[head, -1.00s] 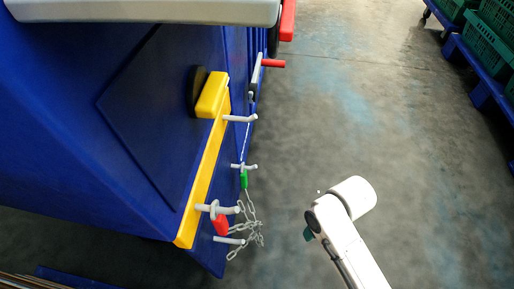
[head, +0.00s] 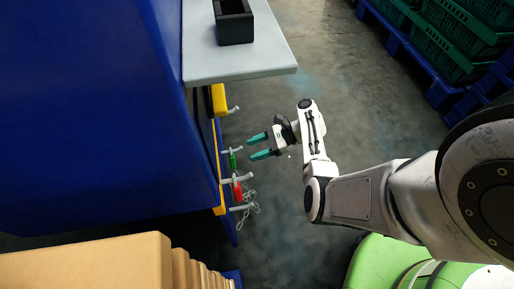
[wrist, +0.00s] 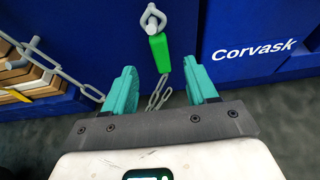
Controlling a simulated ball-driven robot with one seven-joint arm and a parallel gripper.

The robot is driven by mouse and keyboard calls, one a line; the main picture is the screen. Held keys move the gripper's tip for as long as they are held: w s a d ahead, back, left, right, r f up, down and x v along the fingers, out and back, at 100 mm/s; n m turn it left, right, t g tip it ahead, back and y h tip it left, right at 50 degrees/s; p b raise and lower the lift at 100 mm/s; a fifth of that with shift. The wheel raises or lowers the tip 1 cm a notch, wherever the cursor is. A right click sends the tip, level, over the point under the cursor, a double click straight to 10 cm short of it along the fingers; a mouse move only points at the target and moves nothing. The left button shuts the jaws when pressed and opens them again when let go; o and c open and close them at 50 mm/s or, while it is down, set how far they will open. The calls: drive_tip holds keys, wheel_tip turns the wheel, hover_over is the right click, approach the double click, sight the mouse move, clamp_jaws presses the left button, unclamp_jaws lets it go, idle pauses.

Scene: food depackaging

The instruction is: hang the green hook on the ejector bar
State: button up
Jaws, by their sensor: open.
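The green hook (head: 232,161) hangs at a grey peg on the side of the blue machine, with a chain below it. In the wrist view the green hook (wrist: 160,52) has a grey ring at its top, around or against a peg end. My gripper (head: 250,147) is open, its teal fingers pointing left toward the green hook. Several grey pegs stick out of the machine; I cannot tell which is the ejector bar.
A red hook (head: 238,193) hangs just below the green one, with a chain (head: 251,200) beside it. A grey shelf (head: 240,68) carrying a black box (head: 233,22) juts out above. Cardboard boxes (head: 90,265) stand at lower left. Green crates (head: 450,45) are at upper right.

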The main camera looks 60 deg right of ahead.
sight(233, 158)
drive_tip(key=b+x, duration=0.2)
drive_tip(key=x, duration=0.7)
drive_tip(key=shift+a+f+b, duration=0.15)
drive_tip(key=shift+b, duration=0.25)
clamp_jaws()
